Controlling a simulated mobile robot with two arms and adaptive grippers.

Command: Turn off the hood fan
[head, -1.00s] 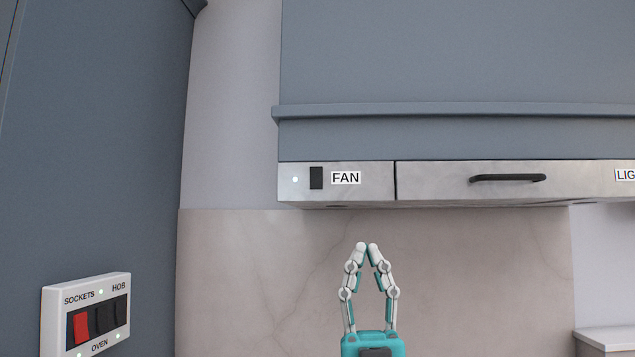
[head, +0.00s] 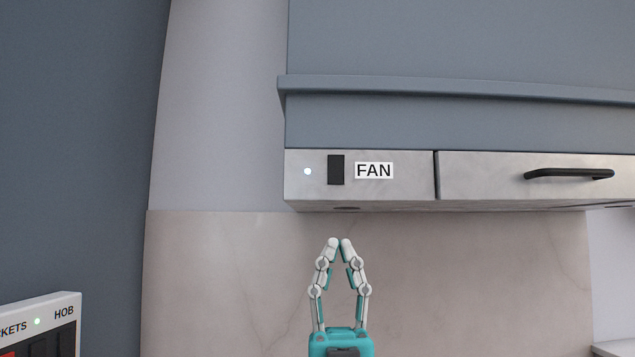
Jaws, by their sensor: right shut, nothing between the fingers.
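The fan switch (head: 336,170) is a small black rocker on the metal front strip of the hood (head: 400,190). A white label reading FAN (head: 374,170) is to its right, and a small white light (head: 307,171) glows to its left. My right gripper (head: 339,243) points up below the hood strip, its fingertips together with nothing between them. In the picture it is under the switch and apart from it. My left gripper is not in view.
A dark handle (head: 570,174) sticks out of the hood front to the right. A white switch panel (head: 40,318) with dark switches is at the lower left, on the blue-grey cabinet side (head: 70,150). The pale stone backsplash (head: 220,280) behind the gripper is bare.

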